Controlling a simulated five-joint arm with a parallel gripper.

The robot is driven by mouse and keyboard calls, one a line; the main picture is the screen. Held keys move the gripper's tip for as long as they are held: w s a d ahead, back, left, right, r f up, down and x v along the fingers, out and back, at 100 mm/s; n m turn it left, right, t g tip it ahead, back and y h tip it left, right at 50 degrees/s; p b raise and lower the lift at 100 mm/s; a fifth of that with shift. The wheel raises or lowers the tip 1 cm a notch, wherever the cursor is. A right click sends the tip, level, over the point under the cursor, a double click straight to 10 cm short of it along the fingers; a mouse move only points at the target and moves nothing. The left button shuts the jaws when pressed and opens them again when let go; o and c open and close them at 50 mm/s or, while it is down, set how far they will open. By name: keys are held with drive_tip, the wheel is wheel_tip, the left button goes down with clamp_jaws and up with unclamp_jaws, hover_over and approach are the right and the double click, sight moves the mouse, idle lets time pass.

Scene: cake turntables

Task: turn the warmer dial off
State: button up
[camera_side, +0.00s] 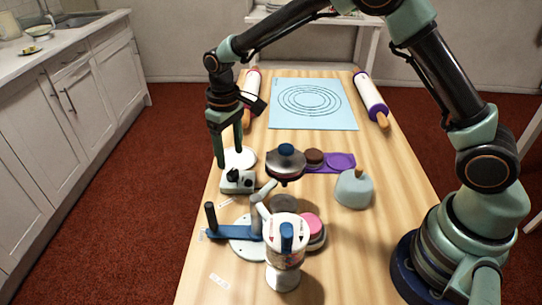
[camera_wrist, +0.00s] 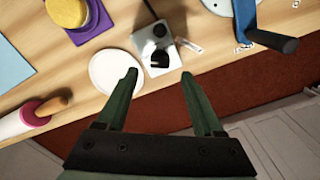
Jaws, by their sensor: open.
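The warmer (camera_side: 245,186) is a small white box near the table's left edge, with a round white plate (camera_side: 241,157) behind it. Its black dial (camera_side: 233,174) is on the box's top. In the wrist view the warmer (camera_wrist: 172,66) lies just beyond my fingertips, with the dial (camera_wrist: 159,58) between their lines and the plate (camera_wrist: 110,68) to the left. My gripper (camera_side: 230,158) is open and empty, its green fingers pointing down near the plate and dial. It also shows in the wrist view (camera_wrist: 159,76). I cannot tell whether a finger touches the plate.
A white container with a blue handle (camera_side: 286,240) stands nearer. A blue mat (camera_side: 313,103) and rolling pins (camera_side: 372,98) lie at the back.

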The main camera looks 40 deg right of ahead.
sight(234, 171)
wheel_tip(234, 171, up, 7)
idle(0.3)
drive_tip(key=s+d+r+m+t, duration=0.2)
drive_tip(key=s+d+r+t, duration=0.1)
drive_tip(key=s+d+r, duration=0.5)
drive_tip(key=s+d+t, duration=0.1)
drive_tip(key=s+d, duration=0.1)
drive_tip(key=s, duration=0.3)
drive_tip(key=s+d+r+m+t, duration=0.1)
drive_tip(key=s+d, duration=0.2)
drive_tip(key=s, duration=0.2)
drive_tip(key=shift+s+r+t, duration=0.25)
drive_tip(key=shift+s+t, duration=0.05)
drive_tip(key=shift+s, duration=0.1)
idle(0.3)
